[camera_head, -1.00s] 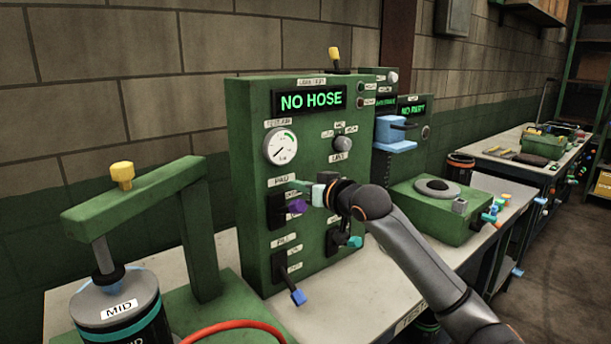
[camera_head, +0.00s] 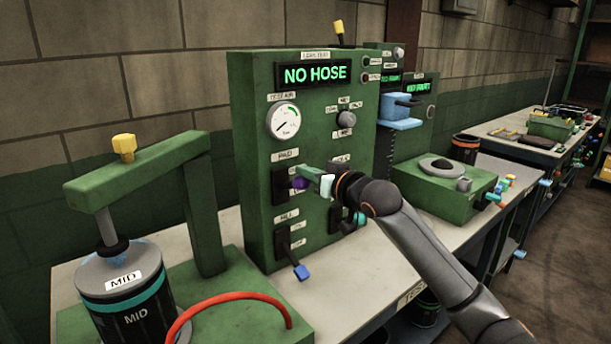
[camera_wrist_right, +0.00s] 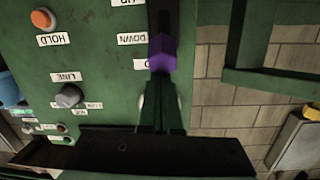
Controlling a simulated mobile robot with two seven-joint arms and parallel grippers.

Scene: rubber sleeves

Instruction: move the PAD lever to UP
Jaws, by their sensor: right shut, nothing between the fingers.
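The PAD lever has a purple knob (camera_head: 299,183) and sits on the green panel (camera_head: 352,135) under the PAD label; its knob sticks out from the panel. In the right wrist view the purple knob (camera_wrist_right: 162,52) lies just beyond my fingertips, beside a DOWN label (camera_wrist_right: 132,38). My right gripper (camera_head: 308,172) is shut and empty, with its green fingers just above the knob in the head view and partly over it. I cannot tell whether they touch it. My left gripper is not in view.
A lever with a blue knob (camera_head: 301,272) is lower on the panel. Another lever with a teal knob (camera_head: 359,218) is partly behind my right arm. A gauge (camera_head: 288,121) and a NO HOSE display (camera_head: 315,74) are above. A press with a MID cylinder (camera_head: 125,300) stands left.

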